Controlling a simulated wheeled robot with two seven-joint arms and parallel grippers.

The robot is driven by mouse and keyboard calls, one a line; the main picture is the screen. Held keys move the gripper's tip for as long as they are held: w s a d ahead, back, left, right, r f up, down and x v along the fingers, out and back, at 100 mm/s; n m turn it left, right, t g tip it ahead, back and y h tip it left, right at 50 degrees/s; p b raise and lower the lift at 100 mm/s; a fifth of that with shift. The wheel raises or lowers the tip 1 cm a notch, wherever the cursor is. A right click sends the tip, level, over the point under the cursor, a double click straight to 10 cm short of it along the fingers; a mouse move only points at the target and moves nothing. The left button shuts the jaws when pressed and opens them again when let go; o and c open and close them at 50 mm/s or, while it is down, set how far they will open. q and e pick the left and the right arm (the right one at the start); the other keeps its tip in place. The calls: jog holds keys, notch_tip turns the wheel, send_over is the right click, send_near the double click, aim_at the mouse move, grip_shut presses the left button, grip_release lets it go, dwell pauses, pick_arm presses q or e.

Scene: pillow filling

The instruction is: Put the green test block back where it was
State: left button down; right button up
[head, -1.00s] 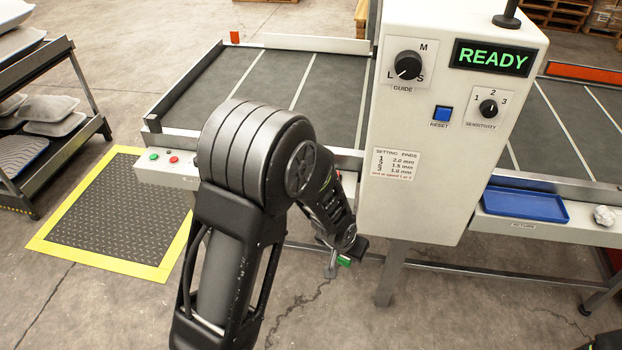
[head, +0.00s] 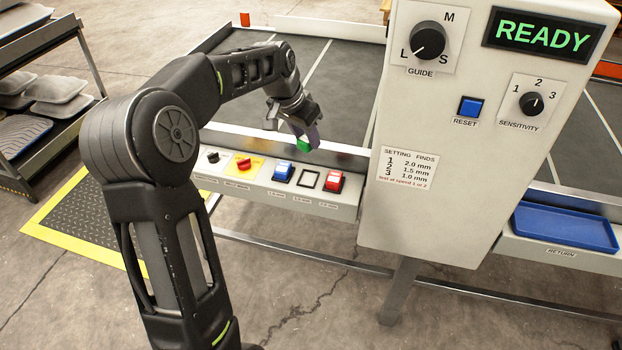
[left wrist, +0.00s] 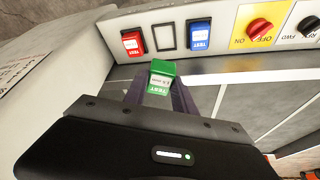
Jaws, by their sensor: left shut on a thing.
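My left gripper (head: 303,132) is shut on the green test block (head: 304,145) and holds it above the conveyor's front edge. In the left wrist view the green block (left wrist: 160,79) sits between the fingers, its white label showing. The control ledge has an empty black-framed slot (head: 309,179) between a blue test block (head: 284,172) and a red test block (head: 334,181). The left wrist view also shows the empty slot (left wrist: 165,37), the red block (left wrist: 132,42) and the blue block (left wrist: 200,35). The held block is apart from the slot. My right gripper is out of view.
A white cabinet (head: 440,215) with a READY display stands just right of the slots. A red knob (head: 243,163) on a yellow plate and a black knob (head: 212,157) lie left of them. A blue tray (head: 565,228) is on the return ledge. The dark belt (head: 345,90) is clear.

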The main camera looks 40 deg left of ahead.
pick_arm(q)
jog(key=shift+f, duration=2.6)
jog(key=shift+f, duration=0.1)
jog(key=shift+f+b, duration=0.4)
jog(key=shift+f, duration=2)
jog(key=shift+f, duration=0.15)
jog(key=c, duration=1)
grip_release()
